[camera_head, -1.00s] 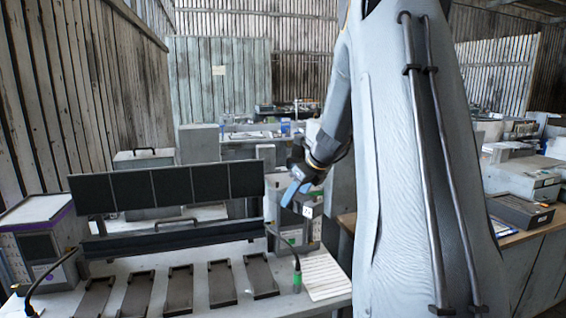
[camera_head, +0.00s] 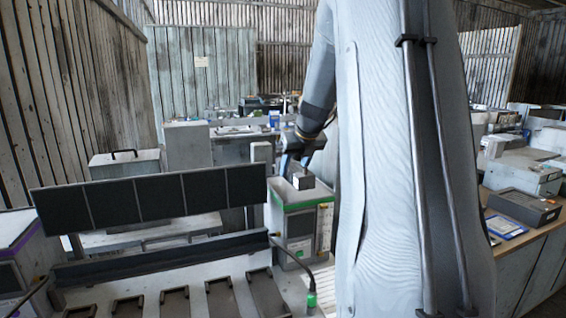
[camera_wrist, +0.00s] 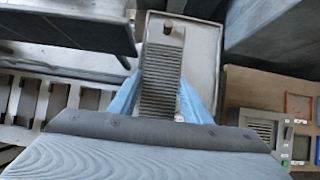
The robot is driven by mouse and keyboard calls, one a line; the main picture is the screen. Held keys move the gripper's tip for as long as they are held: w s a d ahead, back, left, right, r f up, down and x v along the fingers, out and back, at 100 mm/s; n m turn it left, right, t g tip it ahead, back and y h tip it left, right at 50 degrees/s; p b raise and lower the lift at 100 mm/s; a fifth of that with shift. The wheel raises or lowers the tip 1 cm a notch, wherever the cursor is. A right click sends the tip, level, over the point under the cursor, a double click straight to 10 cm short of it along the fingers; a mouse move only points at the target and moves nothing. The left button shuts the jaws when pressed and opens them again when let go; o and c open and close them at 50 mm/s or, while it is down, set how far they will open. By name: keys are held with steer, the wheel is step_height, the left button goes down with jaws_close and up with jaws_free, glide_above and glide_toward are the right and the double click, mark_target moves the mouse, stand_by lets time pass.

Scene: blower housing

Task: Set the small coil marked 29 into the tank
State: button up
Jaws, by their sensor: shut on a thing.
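My gripper (camera_head: 294,166) has blue fingers and is shut on a small grey block (camera_head: 303,181), seen at the end of the fingers in the head view. I take this block for the small coil; no number is legible on it now. It appears above the top of a grey box with a green stripe (camera_head: 302,206); I cannot tell whether it touches. In the wrist view the gripper (camera_wrist: 160,105) has a ribbed grey strip (camera_wrist: 160,80) between its fingers, with a brown knob beyond. I cannot tell which box is the tank.
A dark segmented panel (camera_head: 140,199) stands along the bench at left, with several dark slotted holders (camera_head: 222,298) in front. A black cable with a green end (camera_head: 311,298) hangs by the green-striped box. A side counter with a dark tray (camera_head: 524,207) is at right.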

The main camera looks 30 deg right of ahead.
steer(key=shift+w+d+r, duration=0.1)
steer(key=shift+w, duration=0.4)
steer(key=shift+f, duration=0.55)
steer(key=f+b, duration=0.2)
steer(key=f, duration=0.1)
steer(key=shift+w+d, duration=0.2)
steer(key=shift+w, duration=0.2)
steer(key=shift+w+d+r+p, duration=0.1)
steer(key=shift+w+r+p, duration=0.1)
steer(key=shift+w+p, duration=0.3)
steer(key=shift+w+d+r+p, duration=0.1)
steer(key=shift+w+r+p, duration=0.05)
steer(key=shift+w+p, duration=0.3)
steer(key=shift+w+d+f, duration=0.15)
steer(key=shift+w+d, duration=0.1)
steer(key=shift+w, duration=0.75)
steer(key=shift+w+d+f, duration=0.1)
steer(key=shift+w+d, duration=0.1)
steer(key=shift+w, duration=0.75)
steer(key=shift+f, duration=1.25)
steer(key=o, duration=1.5)
steer(key=shift+c, duration=0.2)
